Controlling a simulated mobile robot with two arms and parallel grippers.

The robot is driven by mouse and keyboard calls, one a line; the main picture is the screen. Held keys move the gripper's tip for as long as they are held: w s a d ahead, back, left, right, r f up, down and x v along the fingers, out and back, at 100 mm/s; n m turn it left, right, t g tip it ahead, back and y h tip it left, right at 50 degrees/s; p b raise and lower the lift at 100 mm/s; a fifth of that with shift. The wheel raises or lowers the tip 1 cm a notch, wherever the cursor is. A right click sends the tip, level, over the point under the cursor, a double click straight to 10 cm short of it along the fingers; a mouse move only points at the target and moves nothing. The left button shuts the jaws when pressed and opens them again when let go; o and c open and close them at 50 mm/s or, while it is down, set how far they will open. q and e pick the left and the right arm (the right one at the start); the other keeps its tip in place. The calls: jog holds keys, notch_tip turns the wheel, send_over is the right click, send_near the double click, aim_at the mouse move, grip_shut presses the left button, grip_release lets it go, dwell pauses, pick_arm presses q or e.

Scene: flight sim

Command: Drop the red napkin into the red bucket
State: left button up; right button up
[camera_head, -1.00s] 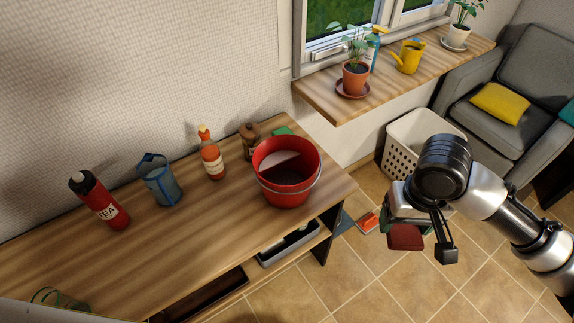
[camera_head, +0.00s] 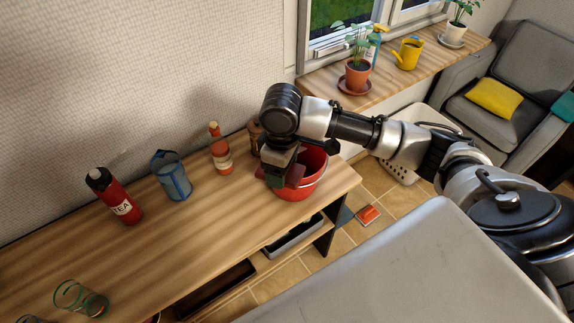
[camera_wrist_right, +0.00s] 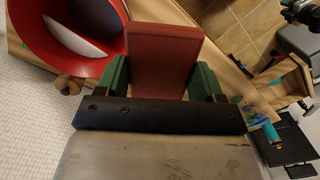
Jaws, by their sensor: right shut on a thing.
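The red bucket (camera_head: 312,172) stands at the right end of the wooden table, partly hidden behind my right gripper (camera_head: 281,178). The gripper is shut on the red napkin (camera_head: 296,174), a flat dark red piece at the bucket's left side in the head view. In the right wrist view the napkin (camera_wrist_right: 163,58) sits between the green fingers, and the bucket (camera_wrist_right: 108,62) opens to its left. The napkin appears beside the bucket's rim there, not clearly over the opening. A pale area shows inside the bucket. My left gripper is not in view.
On the wooden table (camera_head: 190,235) stand a red tea bottle (camera_head: 115,196), a blue pitcher (camera_head: 171,176), an orange-red bottle (camera_head: 220,152) and a green-rimmed glass (camera_head: 80,298). A brown bottle (camera_head: 255,135) is close behind my gripper. The table's middle is clear.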

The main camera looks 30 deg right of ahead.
jog(key=w+d+f+n+p, duration=0.2)
jog(key=w+d+n+p, duration=0.3)
jog(key=w+d+n, duration=0.75)
jog(key=s+a+f+n+b, duration=0.1)
jog(key=s+f+n+b, duration=0.2)
jog(key=f+b, duration=0.3)
jog(key=shift+s+a+f, duration=0.15)
jog(key=shift+s+f, duration=0.05)
jog(key=shift+s, duration=0.05)
jog(key=o, duration=1)
jog(key=shift+o, duration=0.2)
jog(key=shift+r, duration=0.15)
notch_tip(320, 180, up, 11)
jog(key=b, duration=0.1)
jog(key=shift+f+b, duration=0.2)
jog(key=shift+b, duration=0.2)
